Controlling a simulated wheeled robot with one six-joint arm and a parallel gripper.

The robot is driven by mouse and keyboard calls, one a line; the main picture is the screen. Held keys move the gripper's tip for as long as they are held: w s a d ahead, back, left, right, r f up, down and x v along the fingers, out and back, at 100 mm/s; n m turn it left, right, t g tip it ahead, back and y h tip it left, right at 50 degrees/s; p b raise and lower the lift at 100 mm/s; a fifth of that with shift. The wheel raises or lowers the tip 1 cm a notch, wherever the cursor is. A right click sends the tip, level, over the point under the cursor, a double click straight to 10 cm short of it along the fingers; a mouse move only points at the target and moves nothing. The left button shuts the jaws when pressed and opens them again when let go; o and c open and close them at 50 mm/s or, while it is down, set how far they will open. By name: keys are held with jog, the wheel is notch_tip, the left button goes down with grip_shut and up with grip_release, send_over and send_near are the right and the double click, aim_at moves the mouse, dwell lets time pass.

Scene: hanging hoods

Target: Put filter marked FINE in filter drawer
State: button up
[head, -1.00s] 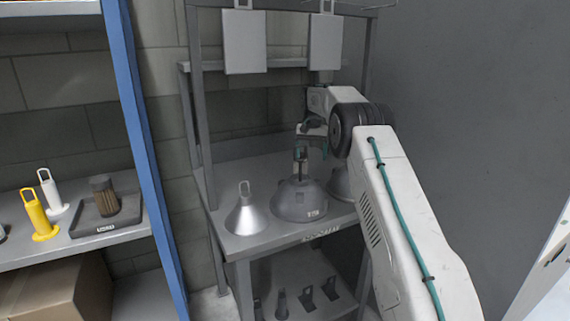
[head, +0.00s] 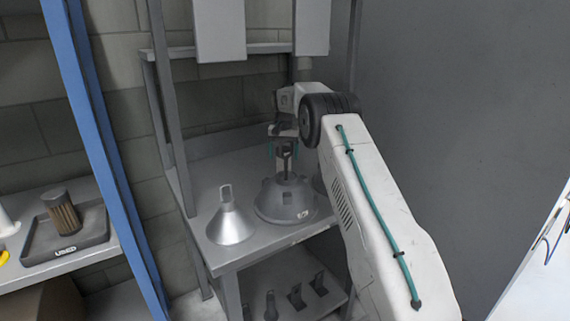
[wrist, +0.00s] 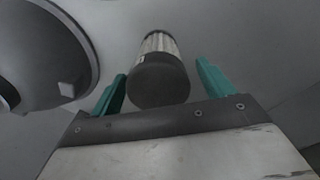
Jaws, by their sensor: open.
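My gripper (head: 284,151) is at the grey table, above and behind a dark grey hood in the head view. Its teal fingers (wrist: 160,88) are open in the wrist view. I cannot make out a filter drawer.
A shiny cone hood (head: 230,225) stands left of the dark one. A brown filter (head: 62,211) stands in a tray (head: 85,240) marked USED on the left shelf. A blue post (head: 100,140) and grey rack posts stand between. Small dark parts (head: 296,296) sit below.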

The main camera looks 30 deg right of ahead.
jog(key=shift+a+f, duration=0.1)
jog(key=shift+f, duration=0.7)
jog(key=shift+s, duration=0.1)
jog(key=c, duration=1.3)
